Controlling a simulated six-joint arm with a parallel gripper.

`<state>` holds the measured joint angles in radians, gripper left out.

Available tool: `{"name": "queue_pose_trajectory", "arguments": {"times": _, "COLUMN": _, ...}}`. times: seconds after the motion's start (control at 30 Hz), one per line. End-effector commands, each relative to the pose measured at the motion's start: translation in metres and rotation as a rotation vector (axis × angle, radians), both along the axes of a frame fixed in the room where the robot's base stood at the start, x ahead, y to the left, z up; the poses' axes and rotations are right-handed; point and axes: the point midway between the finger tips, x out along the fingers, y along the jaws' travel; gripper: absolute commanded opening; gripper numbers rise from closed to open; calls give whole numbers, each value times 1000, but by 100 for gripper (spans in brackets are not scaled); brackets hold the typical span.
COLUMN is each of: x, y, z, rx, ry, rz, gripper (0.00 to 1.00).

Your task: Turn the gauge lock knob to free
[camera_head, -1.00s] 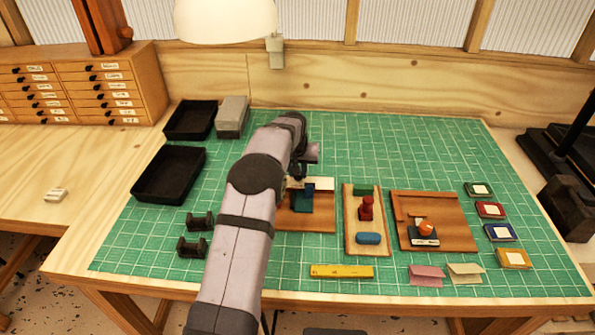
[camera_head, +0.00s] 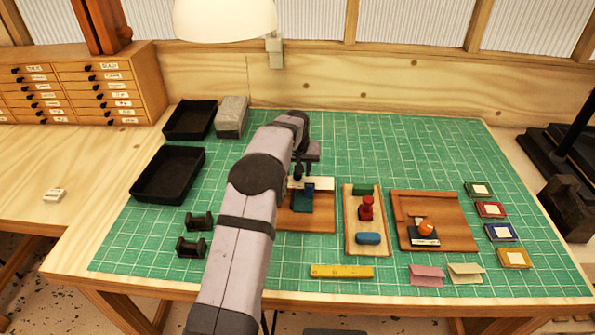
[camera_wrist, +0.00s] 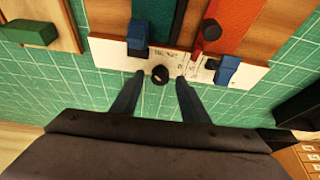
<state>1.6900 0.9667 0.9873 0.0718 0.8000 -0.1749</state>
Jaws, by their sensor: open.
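In the wrist view the small dark round knob (camera_wrist: 159,75) sits at the edge of a white marked plate (camera_wrist: 112,50). My gripper (camera_wrist: 160,77) is open, with one fingertip on each side of the knob and a visible gap to both. The plate's lettering is too small to read, so the knob's setting cannot be told. A blue block (camera_wrist: 138,36) and a second blue block (camera_wrist: 227,70) sit on the plate. In the head view my gripper (camera_head: 298,174) is over the plate (camera_head: 323,184); my arm hides the knob there.
A teal piece (camera_head: 302,202) and a red strip (camera_wrist: 229,25) lie beside the plate. To the right are a wooden tray (camera_head: 351,222) with a red-handled stamp (camera_head: 366,208) and a wooden board (camera_head: 457,212).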

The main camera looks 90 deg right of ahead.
Motion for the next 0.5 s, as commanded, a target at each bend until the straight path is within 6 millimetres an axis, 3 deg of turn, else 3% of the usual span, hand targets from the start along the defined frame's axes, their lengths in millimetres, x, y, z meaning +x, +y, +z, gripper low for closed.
{"name": "queue_pose_trajectory", "arguments": {"times": 0.5, "x": -1, "y": 22, "z": 53, "rx": -3, "ry": 1, "rz": 0, "gripper": 41}}
